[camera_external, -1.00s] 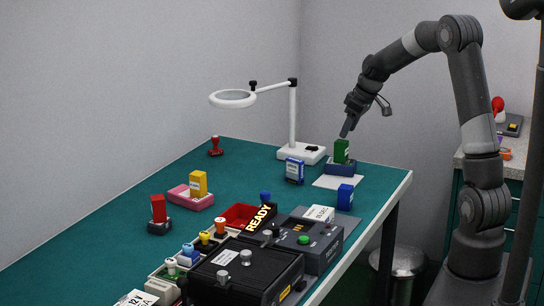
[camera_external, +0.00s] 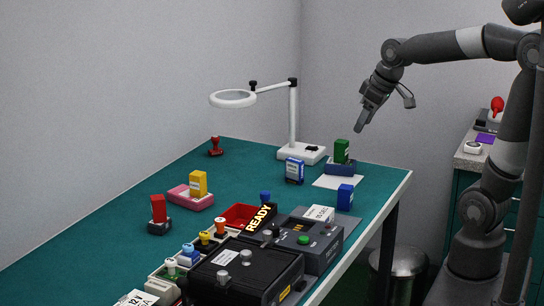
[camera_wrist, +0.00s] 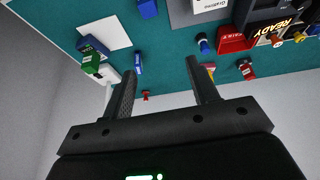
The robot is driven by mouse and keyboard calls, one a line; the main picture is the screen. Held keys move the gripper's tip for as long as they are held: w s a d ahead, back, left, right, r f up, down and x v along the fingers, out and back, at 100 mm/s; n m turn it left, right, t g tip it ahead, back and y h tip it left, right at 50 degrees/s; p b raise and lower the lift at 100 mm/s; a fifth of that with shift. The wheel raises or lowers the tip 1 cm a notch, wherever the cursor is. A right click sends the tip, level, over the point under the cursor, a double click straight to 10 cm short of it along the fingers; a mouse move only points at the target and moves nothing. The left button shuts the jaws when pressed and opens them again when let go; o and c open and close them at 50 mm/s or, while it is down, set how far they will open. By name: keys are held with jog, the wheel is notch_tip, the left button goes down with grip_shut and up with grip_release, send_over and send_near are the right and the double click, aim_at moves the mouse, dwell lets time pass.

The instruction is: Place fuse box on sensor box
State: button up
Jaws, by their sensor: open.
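No readable label says which item is the fuse box or the sensor box. A green block (camera_external: 341,151) stands upright on a dark blue box (camera_external: 340,167) at the table's far right. Both also show in the wrist view, the green block (camera_wrist: 90,62) against the dark blue box (camera_wrist: 93,44). My gripper (camera_external: 361,127) is in the air above and right of the green block, apart from it. In the wrist view my gripper (camera_wrist: 163,76) has its two fingers wide apart with nothing held between them.
A blue labelled box (camera_external: 294,170) and another blue box (camera_external: 345,196) stand nearby. A white magnifier lamp (camera_external: 293,120) rises behind. A yellow block (camera_external: 198,183) sits on a pink box, a red block (camera_external: 158,209) on a dark one. Black equipment (camera_external: 245,275) fills the front.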

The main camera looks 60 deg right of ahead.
jog(key=s+a+f, duration=0.1)
jog(key=s+a, duration=0.6)
jog(key=s, duration=0.5)
jog(key=shift+a+f+t, duration=0.4)
